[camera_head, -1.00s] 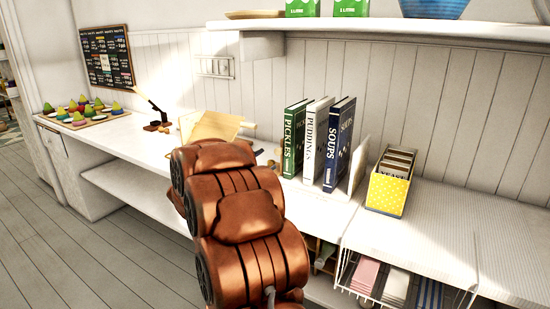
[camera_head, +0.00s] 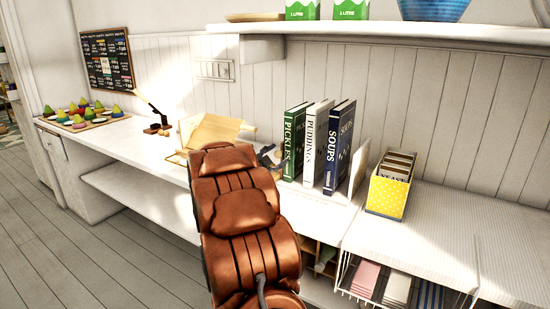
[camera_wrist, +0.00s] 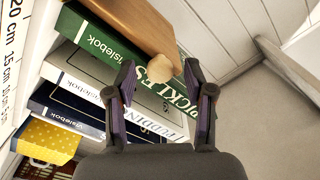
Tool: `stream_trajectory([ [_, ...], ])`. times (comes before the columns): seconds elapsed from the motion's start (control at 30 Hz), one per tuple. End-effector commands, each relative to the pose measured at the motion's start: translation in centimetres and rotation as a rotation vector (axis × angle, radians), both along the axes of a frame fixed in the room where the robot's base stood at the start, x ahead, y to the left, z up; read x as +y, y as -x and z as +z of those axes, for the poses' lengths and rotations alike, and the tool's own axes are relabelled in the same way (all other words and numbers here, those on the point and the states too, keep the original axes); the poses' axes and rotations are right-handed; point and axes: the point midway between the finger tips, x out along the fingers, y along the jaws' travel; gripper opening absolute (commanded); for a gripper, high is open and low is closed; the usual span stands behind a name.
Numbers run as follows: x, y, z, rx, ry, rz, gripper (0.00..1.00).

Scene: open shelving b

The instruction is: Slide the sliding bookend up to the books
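The sliding bookend appears to be the wooden block (camera_wrist: 132,22) with a pale round knob (camera_wrist: 159,73) in the wrist view. It lies beside the green PICKLES book (camera_wrist: 100,48); I cannot tell if they touch. The white PUDDINGS book (camera_wrist: 75,73) and dark blue SOUPS book (camera_wrist: 60,108) follow. In the head view the green book (camera_head: 294,145), white book (camera_head: 316,145) and blue book (camera_head: 340,148) stand upright. My gripper (camera_wrist: 160,68) is open, its fingertips on either side of the knob in the picture; contact is unclear. In the head view my gripper (camera_head: 268,156) is left of the green book.
A white upright panel (camera_head: 358,170) stands right of the books, then a yellow dotted box (camera_head: 387,195). A shelf (camera_head: 400,29) overhangs the counter. A scale strip (camera_wrist: 14,60) shows at the wrist view's left.

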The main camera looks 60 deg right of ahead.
Motion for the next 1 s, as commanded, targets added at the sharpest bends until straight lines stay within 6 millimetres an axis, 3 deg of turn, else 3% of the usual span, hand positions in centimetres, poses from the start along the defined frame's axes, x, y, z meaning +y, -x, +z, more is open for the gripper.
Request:
stream_trajectory([
  [0.07,0.01,-0.01,0.0,0.0,0.0,0.0,0.45],
  [0.5,0.02,-0.01,-0.02,0.0,0.0,0.0,0.0],
  [1.0,0.03,0.06,-0.01,0.0,-0.001,0.0,0.0],
])
